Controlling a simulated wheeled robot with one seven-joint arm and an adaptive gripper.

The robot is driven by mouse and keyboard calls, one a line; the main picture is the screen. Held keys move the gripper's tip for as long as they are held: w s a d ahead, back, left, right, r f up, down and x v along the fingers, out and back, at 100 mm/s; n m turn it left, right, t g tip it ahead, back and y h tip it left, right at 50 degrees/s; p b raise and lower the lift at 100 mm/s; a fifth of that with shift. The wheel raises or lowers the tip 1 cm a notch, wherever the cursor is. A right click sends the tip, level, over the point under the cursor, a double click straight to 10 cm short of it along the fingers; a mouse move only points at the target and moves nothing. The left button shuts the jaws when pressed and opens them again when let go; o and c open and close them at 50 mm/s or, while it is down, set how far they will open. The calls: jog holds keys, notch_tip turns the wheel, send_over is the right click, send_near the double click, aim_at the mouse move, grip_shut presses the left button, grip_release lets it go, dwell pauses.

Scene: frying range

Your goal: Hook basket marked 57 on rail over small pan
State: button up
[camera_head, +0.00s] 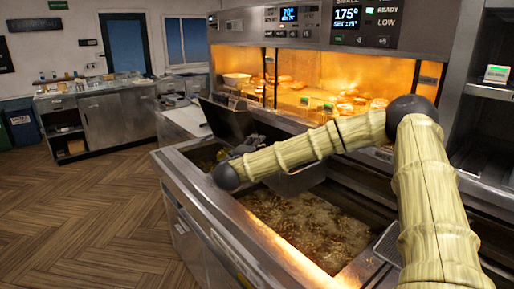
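My arm reaches in from the right across the fryer, and its dark wrist joint hangs near the fryer's front edge. My gripper (243,149) appears as a dark shape behind the wrist, partly hidden by the arm; its fingers cannot be made out. The near pan (310,225) holds bubbling brown oil. A second pan (205,155) lies farther off to the left, partly covered from view. A dark upright panel (227,118) stands beside that far pan. A grey metal piece (300,181) shows under my forearm; I cannot tell what it is. No number 57 is readable, and the rail is not clearly seen.
A lit cabinet with fried food (345,104) stands behind the fryer, with a display (364,17) reading 175° and READY above. Metal shelves (490,110) are at right. The wooden floor (90,215) at left is clear. A counter (98,112) stands at the back.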

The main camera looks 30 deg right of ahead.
jog(key=v, duration=1.2)
jog(key=a+f+n+t+y, duration=0.3)
jog(key=a+f+n+y, duration=0.6)
jog(key=f, duration=0.9)
jog(key=s+a+f+n+g+y, duration=0.1)
jog(key=s+a+f+n+y, duration=0.1)
jog(key=s+a+f+n, duration=0.45)
jog(key=s+a+f+n+g+y, duration=0.15)
jog(key=a+f, duration=0.25)
jog(key=f, duration=0.5)
jog(key=s+a+f+n+g+y, duration=0.1)
jog(key=s+f+n+g, duration=0.25)
jog(key=s+f, duration=0.45)
jog(key=s+a+f+n+g+y, duration=0.2)
jog(key=s+f+n, duration=0.3)
jog(key=s, duration=0.6)
jog(key=s+d+f+n+g, duration=0.1)
jog(key=s+f+g, duration=0.1)
jog(key=s, duration=0.6)
jog(key=s+d+f+n+g, duration=0.2)
jog(key=s+f+g, duration=0.1)
jog(key=s, duration=0.6)
jog(key=shift+s+d+f+h, duration=0.15)
jog(key=shift+d+f+h, duration=0.15)
jog(key=shift+h, duration=0.15)
